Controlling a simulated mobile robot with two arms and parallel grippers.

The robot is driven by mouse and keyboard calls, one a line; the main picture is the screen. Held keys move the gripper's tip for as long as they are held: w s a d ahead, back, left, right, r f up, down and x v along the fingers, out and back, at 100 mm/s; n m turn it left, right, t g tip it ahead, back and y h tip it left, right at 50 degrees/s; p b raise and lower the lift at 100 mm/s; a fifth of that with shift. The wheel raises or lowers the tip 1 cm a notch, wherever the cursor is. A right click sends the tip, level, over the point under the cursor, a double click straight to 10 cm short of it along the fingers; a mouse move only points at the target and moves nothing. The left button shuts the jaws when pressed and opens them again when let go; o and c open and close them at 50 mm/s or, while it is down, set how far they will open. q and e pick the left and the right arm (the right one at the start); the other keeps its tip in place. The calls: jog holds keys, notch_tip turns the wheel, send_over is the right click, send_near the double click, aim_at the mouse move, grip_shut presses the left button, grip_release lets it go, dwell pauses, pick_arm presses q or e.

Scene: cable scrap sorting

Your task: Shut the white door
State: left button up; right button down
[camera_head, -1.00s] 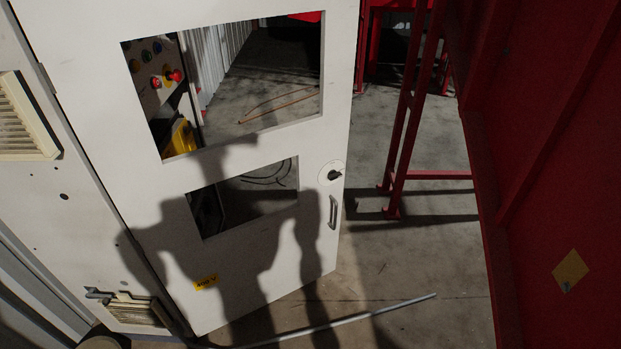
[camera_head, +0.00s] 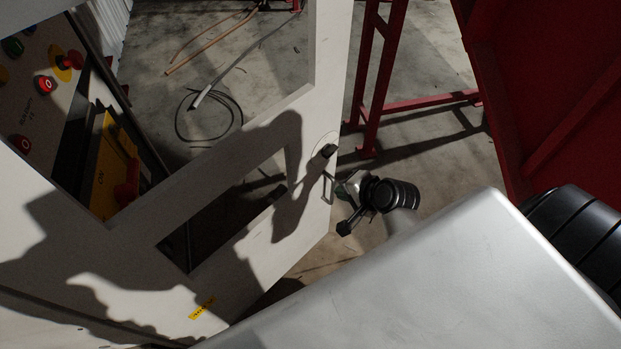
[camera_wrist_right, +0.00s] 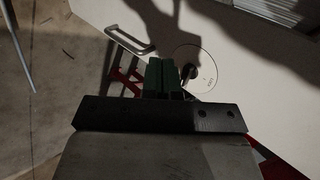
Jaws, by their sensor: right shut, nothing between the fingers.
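The white door (camera_head: 240,262), with two window openings, stands open at the left of the head view; it also fills the upper right of the right wrist view (camera_wrist_right: 265,75). Its metal bar handle (camera_head: 327,189) and black lock knob (camera_head: 328,151) are near its free edge. My right gripper (camera_head: 345,189) is at that edge, beside the handle. In the right wrist view its green fingers (camera_wrist_right: 162,76) are shut and empty, between the handle (camera_wrist_right: 129,41) and the knob (camera_wrist_right: 188,71). I cannot tell whether they touch the door. My left gripper is not in view.
A red frame stand (camera_head: 373,85) and a red panel (camera_head: 560,100) stand to the right. A control panel (camera_head: 40,75) with buttons shows through the upper opening. A loose cable (camera_head: 211,115) lies on the concrete floor. My silver arm link covers the lower right.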

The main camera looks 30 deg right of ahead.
jog(key=b, duration=0.1)
send_near(304, 178)
jog(key=x, duration=0.6)
jog(key=shift+s+f, duration=0.2)
jog(key=shift+f, duration=0.2)
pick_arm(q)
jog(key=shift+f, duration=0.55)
pick_arm(e)
jog(key=shift+w, duration=0.4)
jog(key=shift+w, duration=0.1)
